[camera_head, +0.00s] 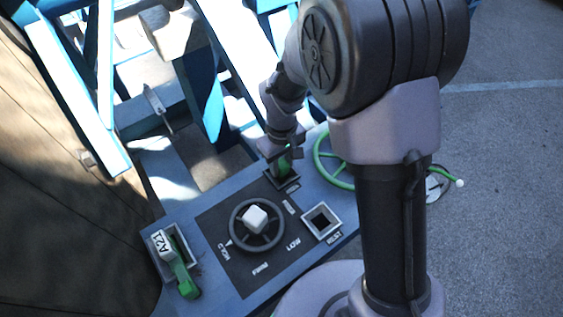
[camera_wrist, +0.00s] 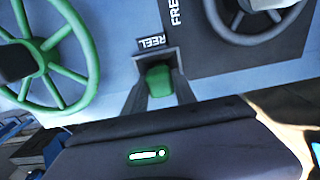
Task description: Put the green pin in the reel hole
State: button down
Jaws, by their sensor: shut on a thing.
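My gripper (camera_head: 283,158) is shut on the green pin (camera_head: 284,166) at the far end of the blue panel. The pin stands at the reel hole (camera_head: 289,184), a dark square-framed socket, and hides part of it. In the wrist view, the green pin (camera_wrist: 158,80) shows between the two fingers, in front of the socket beside the REEL label (camera_wrist: 150,42). I cannot tell how deep the pin's lower end sits.
An open square socket marked REST (camera_head: 321,222) is at the panel's right. A black dial (camera_head: 256,225) is mid-panel. A green handle with an A21 tag (camera_head: 162,243) sits at the left. A green handwheel (camera_head: 323,171) stands close right of my gripper.

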dwell(0.4)
jog(key=c, duration=0.9)
grip_release()
notch_tip(320, 180, up, 18)
jog(key=p, duration=0.3)
jog(key=shift+f, duration=0.25)
